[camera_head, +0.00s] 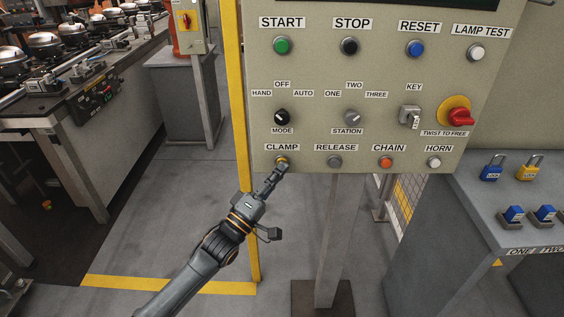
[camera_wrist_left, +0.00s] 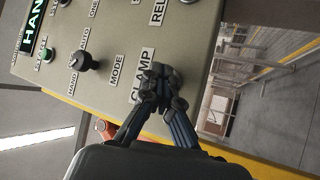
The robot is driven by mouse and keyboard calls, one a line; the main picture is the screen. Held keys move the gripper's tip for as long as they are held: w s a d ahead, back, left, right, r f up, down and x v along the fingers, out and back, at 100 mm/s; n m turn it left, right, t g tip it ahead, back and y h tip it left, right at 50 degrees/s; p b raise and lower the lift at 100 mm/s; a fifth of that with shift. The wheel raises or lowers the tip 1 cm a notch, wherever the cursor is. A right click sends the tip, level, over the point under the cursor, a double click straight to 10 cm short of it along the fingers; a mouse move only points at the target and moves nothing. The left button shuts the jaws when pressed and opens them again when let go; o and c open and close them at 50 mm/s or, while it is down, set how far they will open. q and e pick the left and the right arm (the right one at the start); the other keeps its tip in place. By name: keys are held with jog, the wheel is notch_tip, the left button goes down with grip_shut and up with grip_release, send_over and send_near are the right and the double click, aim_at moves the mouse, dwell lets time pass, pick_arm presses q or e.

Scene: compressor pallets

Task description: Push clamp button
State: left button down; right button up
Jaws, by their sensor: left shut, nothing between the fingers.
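The clamp button (camera_head: 281,160) is a small yellow button under the CLAMP label (camera_head: 282,147), at the lower left of the beige control panel (camera_head: 310,60). My left gripper (camera_head: 283,168) is shut and empty. Its fingertips are at the button's lower right edge and cover part of it; I cannot tell whether they touch it. In the left wrist view the shut fingertips (camera_wrist_left: 163,75) lie over the panel at the CLAMP label (camera_wrist_left: 142,88), and the button is hidden behind them. My right gripper is not in view.
The release button (camera_head: 334,162), orange chain button (camera_head: 386,162) and white horn button (camera_head: 433,162) line the same row. The mode knob (camera_head: 282,117) sits just above. A yellow post (camera_head: 240,130) stands left of the panel. A grey cabinet with padlocks (camera_head: 450,230) is at right.

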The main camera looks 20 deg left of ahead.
pick_arm(q)
jog(key=shift+s, duration=0.1)
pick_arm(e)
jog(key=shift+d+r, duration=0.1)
pick_arm(q)
jog(key=shift+s+d+p, duration=0.25)
jog(key=shift+s+p, duration=0.35)
jog(key=shift+s, duration=0.2)
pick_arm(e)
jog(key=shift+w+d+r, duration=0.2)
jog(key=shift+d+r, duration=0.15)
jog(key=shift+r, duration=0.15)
pick_arm(q)
jog(key=s+p, duration=0.1)
jog(key=s, duration=0.1)
jog(key=s+d+p, duration=0.1)
jog(key=s+p, duration=0.1)
jog(key=s, duration=0.1)
jog(key=shift+s+d, duration=0.35)
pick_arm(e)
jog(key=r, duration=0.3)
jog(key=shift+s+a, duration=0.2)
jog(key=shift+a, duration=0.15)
pick_arm(q)
jog(key=shift+f, duration=0.1)
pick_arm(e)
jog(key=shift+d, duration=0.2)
